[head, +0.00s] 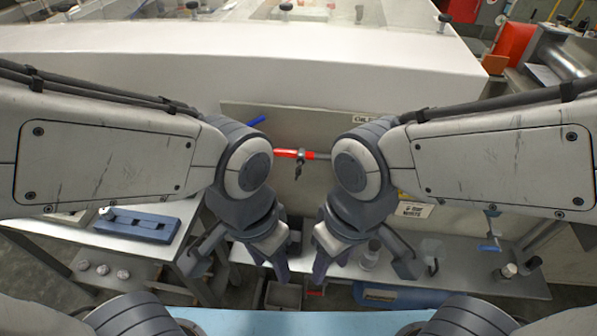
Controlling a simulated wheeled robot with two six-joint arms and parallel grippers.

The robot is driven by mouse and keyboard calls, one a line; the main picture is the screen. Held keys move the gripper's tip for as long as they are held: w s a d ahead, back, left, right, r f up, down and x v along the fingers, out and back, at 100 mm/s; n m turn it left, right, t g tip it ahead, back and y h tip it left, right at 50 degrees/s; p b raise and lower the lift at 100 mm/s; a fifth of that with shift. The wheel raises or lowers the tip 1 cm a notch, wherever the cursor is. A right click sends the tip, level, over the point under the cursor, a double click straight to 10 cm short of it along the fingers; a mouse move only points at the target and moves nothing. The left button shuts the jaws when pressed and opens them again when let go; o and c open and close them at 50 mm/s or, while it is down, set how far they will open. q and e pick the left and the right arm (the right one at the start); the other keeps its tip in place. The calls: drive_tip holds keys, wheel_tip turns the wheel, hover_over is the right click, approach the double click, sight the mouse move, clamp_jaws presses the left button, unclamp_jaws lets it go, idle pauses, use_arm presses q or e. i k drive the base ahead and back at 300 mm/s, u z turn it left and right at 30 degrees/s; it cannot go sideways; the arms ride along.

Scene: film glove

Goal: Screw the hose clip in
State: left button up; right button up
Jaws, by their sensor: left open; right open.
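A red hose or pipe piece (284,153) runs sideways in front of the machine's grey panel, seen between my two wrists. A small dark fitting, perhaps the hose clip (299,168), hangs around or against it; its screw is too small to make out. My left gripper (270,268) is open and empty, pointing down below and left of the red piece. My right gripper (331,268) is open and empty, below and right of it. Both are apart from the red piece and the fitting. My wrists hide the pipe's ends.
A left bench holds a blue tray (138,223), with several round pieces (101,268) lower down. A metal shelf (470,283) at right holds a clear bottle (369,256) and small items. A grey bin (283,296) sits low. The white machine housing (300,50) blocks the back.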

sight(298, 170)
drive_tip(key=u, duration=1.9)
drive_tip(key=i, duration=0.45)
drive_tip(key=z, duration=1.6)
